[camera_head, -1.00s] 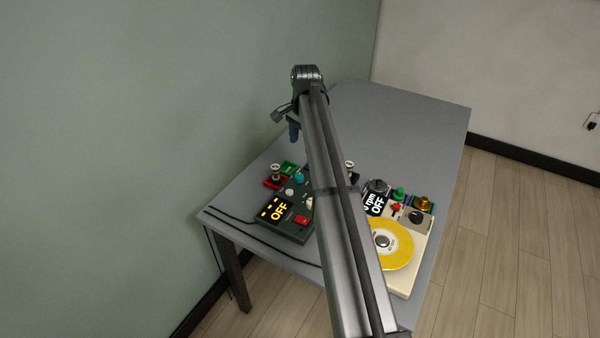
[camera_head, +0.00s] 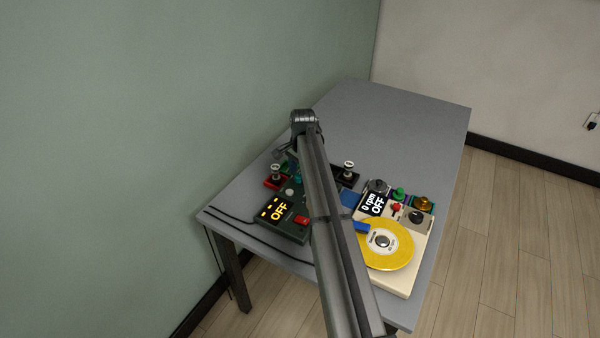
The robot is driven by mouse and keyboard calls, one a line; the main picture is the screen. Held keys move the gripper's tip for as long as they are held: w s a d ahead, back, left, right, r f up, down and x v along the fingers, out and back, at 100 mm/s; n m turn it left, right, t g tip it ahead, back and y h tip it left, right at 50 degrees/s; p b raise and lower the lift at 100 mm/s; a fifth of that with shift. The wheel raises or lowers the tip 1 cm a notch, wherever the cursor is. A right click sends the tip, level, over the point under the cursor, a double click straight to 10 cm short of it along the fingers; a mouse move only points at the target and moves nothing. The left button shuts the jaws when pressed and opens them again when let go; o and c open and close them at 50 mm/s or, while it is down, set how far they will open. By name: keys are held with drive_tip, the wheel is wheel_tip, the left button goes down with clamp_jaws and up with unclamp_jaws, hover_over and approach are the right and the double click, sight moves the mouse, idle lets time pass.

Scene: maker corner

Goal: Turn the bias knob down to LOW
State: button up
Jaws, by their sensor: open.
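A dark green control box (camera_head: 292,232) with a yellow "OFF" display stands on the left part of the table. It carries a red switch (camera_head: 301,220) and a pale round knob (camera_head: 290,191). I cannot read which knob is the bias knob, and my arm covers the box's right side. My gripper (camera_head: 292,168) is open, pointing down low over the back of the box, near a teal knob that it partly hides. I cannot tell whether it touches anything.
A cream machine (camera_head: 407,282) with a yellow disc (camera_head: 385,244) and "0 rpm OFF" display stands to the right. A red block with a knob (camera_head: 274,180) and a black one (camera_head: 347,173) stand behind the box. The table's far part (camera_head: 400,125) is clear.

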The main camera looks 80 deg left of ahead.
drive_tip(key=shift+f, duration=0.25)
drive_tip(key=shift+c, duration=0.3)
drive_tip(key=c, duration=1)
drive_tip(key=shift+n, duration=0.4)
drive_tip(key=n, duration=0.6)
drive_tip(key=shift+a+n, duration=0.1)
drive_tip(key=shift+n, duration=0.3)
drive_tip(key=n, duration=0.6)
drive_tip(key=shift+s+n+h, duration=0.1)
drive_tip(key=shift+n+h, duration=0.3)
